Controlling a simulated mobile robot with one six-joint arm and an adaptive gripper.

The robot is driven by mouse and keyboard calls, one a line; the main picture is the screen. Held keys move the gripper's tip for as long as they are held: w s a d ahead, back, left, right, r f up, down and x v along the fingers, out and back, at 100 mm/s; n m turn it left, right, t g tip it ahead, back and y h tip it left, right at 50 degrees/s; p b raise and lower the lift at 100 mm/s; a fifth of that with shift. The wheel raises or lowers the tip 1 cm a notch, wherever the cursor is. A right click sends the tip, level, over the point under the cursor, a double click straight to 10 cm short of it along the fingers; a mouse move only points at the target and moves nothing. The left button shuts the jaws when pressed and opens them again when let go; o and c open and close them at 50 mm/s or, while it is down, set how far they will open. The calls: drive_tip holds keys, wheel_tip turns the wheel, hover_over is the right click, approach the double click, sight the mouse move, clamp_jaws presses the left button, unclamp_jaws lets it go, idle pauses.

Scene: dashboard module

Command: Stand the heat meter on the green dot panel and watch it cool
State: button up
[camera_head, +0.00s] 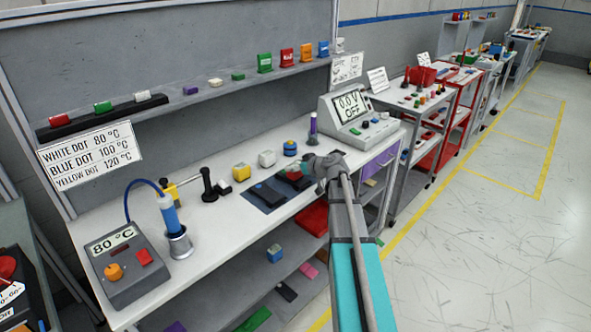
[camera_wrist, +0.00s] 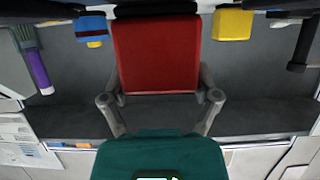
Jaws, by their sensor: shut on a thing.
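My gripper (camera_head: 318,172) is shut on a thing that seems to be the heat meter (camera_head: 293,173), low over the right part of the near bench. In the wrist view the heat meter (camera_wrist: 158,55) shows a red block with a black end and a dark green part with a lit display, cut off at the picture's bottom edge. The fingers (camera_wrist: 160,97) flank it on both sides. A dark panel (camera_head: 266,195) lies on the bench beside the gripper. I cannot make out a green dot on it. Whether the meter touches the panel is unclear.
A box reading 0.0 V OFF (camera_head: 358,119) stands at right.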

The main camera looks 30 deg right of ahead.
drive_tip(key=shift+f, duration=0.15)
drive_tip(key=o, duration=1.1)
drive_tip(key=shift+c, duration=0.2)
drive_tip(key=shift+r, duration=0.25)
drive_tip(key=p+v, duration=0.4)
drive_tip(key=v, duration=0.8)
drive_tip(key=shift+p, duration=0.35)
